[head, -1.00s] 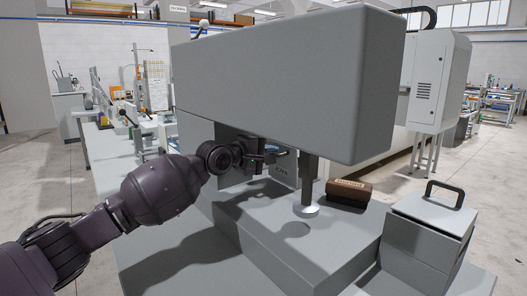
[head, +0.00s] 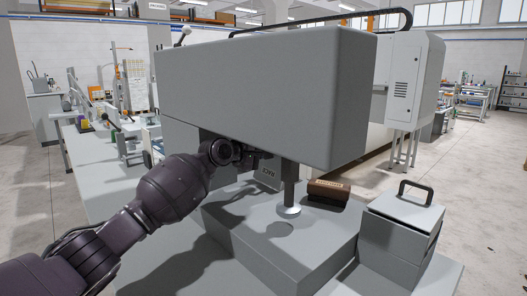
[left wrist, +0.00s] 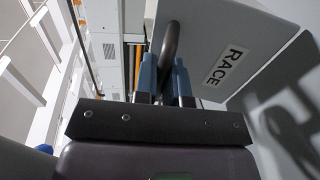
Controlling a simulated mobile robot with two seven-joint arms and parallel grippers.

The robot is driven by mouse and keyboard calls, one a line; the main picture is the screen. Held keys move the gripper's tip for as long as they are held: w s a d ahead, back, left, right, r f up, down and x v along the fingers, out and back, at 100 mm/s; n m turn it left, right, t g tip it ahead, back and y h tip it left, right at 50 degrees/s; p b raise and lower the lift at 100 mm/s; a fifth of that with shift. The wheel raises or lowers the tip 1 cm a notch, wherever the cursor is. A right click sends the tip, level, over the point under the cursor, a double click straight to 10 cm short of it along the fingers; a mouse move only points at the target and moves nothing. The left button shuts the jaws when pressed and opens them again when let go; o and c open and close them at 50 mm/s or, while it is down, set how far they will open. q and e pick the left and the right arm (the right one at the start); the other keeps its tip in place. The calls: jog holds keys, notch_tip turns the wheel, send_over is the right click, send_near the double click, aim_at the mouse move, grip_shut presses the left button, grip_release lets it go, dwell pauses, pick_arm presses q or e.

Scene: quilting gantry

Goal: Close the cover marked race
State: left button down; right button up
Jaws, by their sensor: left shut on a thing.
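The cover marked RACE (head: 268,177) is a grey panel low under the machine's big overhanging head. In the left wrist view its plate (left wrist: 226,65) reads RACE, and a dark bar handle (left wrist: 171,42) stands out from it. My left gripper (head: 264,155) is at this cover. In the left wrist view its blue fingers (left wrist: 164,82) are shut on the handle, with the panel to their right. In the head view the fingertips and handle are small and partly hidden under the machine head. I cannot tell how far the cover stands open. My right gripper is out of view.
The grey machine head (head: 265,95) overhangs the work area. A vertical post with a round foot (head: 288,210) stands right of the cover. A grey box (head: 400,225) with a black handle stands at the right.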

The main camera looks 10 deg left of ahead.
pick_arm(q)
jog(key=c, duration=1.2)
grip_release()
jog(key=p+v, duration=0.2)
jog(key=v, duration=0.5)
jog(key=shift+s+a+r+p, duration=0.1)
jog(key=shift+s+p, duration=0.15)
jog(key=shift+p, duration=0.1)
